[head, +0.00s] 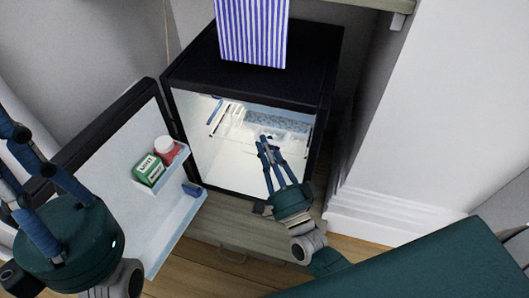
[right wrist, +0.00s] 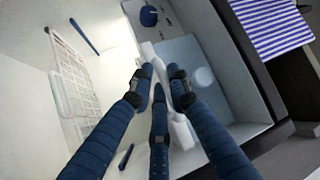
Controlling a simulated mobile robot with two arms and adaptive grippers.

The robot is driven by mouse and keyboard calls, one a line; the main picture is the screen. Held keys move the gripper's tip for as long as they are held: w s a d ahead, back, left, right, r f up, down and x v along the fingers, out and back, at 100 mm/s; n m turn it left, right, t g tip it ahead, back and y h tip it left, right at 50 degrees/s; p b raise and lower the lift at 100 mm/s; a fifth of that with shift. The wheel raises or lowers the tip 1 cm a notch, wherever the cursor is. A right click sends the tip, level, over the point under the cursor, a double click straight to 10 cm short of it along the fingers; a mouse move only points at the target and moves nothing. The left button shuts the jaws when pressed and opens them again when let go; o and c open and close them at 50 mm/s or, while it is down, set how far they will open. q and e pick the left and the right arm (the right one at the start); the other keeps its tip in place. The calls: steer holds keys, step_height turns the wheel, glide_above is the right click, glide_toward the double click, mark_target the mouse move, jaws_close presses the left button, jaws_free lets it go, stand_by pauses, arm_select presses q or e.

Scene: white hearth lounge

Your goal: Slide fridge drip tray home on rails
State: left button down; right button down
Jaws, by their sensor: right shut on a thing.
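The fridge (head: 320,75) stands open, its lit white interior facing me. The drip tray (head: 285,124) is a pale, see-through tray in the upper part of the interior. It also shows in the right wrist view (right wrist: 196,62), with a white bar along its near edge. My right gripper (head: 264,146) reaches into the fridge and is shut on that bar; its fingers (right wrist: 160,78) hide part of it. A short blue strip (right wrist: 84,36) shows on the interior wall; I cannot tell whether it is a rail. My left gripper (head: 8,148) is open and empty, at the far left.
The fridge door (head: 105,185) swings out to the left. Its shelf (head: 180,205) holds a green box (head: 149,170) and a red-and-white jar (head: 167,150). A white wire rack (right wrist: 78,85) shows inside.

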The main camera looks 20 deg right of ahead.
mark_target(273, 131)
steer(key=shift+w+d+b, duration=0.15)
steer(key=shift+w+d, duration=0.45)
steer(key=shift+w, duration=0.25)
steer(key=shift+w+d+b, duration=0.2)
steer(key=shift+w+d, duration=0.4)
steer(key=shift+w, duration=0.3)
steer(key=shift+w+d+b, duration=0.15)
steer(key=shift+w+d, duration=0.45)
steer(key=shift+w, duration=0.25)
steer(key=shift+f, duration=0.1)
steer(key=c, duration=1.6)
jaws_free()
steer(key=shift+o, duration=0.2)
steer(key=shift+s+a, duration=0.1)
steer(key=shift+s+a+p, duration=0.45)
steer(key=shift+s+a, duration=0.35)
steer(key=shift+s, duration=0.4)
steer(key=shift+s+a+p, duration=0.45)
steer(key=shift+s+a, duration=0.4)
steer(key=shift+s, duration=0.4)
steer(key=shift+s+a+p, duration=0.45)
steer(key=shift+s+a, duration=0.35)
steer(key=shift+s, duration=0.4)
